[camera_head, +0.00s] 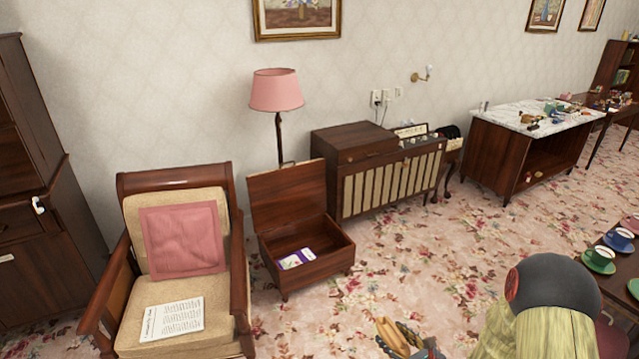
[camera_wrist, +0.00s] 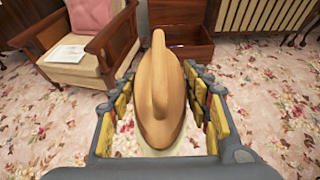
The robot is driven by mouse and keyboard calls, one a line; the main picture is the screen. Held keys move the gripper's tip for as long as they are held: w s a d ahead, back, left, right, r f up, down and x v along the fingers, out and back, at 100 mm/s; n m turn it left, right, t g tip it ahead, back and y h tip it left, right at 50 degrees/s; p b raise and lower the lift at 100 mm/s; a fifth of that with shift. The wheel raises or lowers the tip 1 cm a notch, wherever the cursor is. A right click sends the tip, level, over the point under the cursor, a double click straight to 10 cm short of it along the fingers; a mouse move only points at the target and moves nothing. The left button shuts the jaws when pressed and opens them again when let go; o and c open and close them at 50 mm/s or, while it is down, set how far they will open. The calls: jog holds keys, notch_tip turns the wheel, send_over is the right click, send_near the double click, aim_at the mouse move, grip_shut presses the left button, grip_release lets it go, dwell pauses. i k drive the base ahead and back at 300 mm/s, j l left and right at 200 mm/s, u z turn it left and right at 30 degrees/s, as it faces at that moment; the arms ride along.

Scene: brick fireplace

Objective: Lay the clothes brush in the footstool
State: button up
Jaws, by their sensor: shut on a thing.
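The clothes brush, a tan wooden piece with a raised handle, lies between the fingers of my gripper (camera_wrist: 160,92) in the wrist view, where its back (camera_wrist: 164,118) faces the camera. In the head view the brush (camera_head: 391,336) shows at the bottom edge beside my gripper (camera_head: 408,340), which is partly cut off. My gripper is shut on the brush and holds it above the carpet. The footstool (camera_head: 318,271) is a dark wooden box with its lid raised, left of my gripper and farther away. It also shows beyond the brush in the wrist view (camera_wrist: 190,48).
A purple and white booklet (camera_head: 297,258) lies inside the footstool. An armchair (camera_head: 240,290) with a pink cushion and a paper stands left of it. A pink floor lamp (camera_head: 277,92) and a wooden cabinet (camera_head: 362,160) stand behind. Flowered carpet (camera_head: 390,270) is clear between.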

aim_at(323, 246)
jog(key=i, duration=2.05)
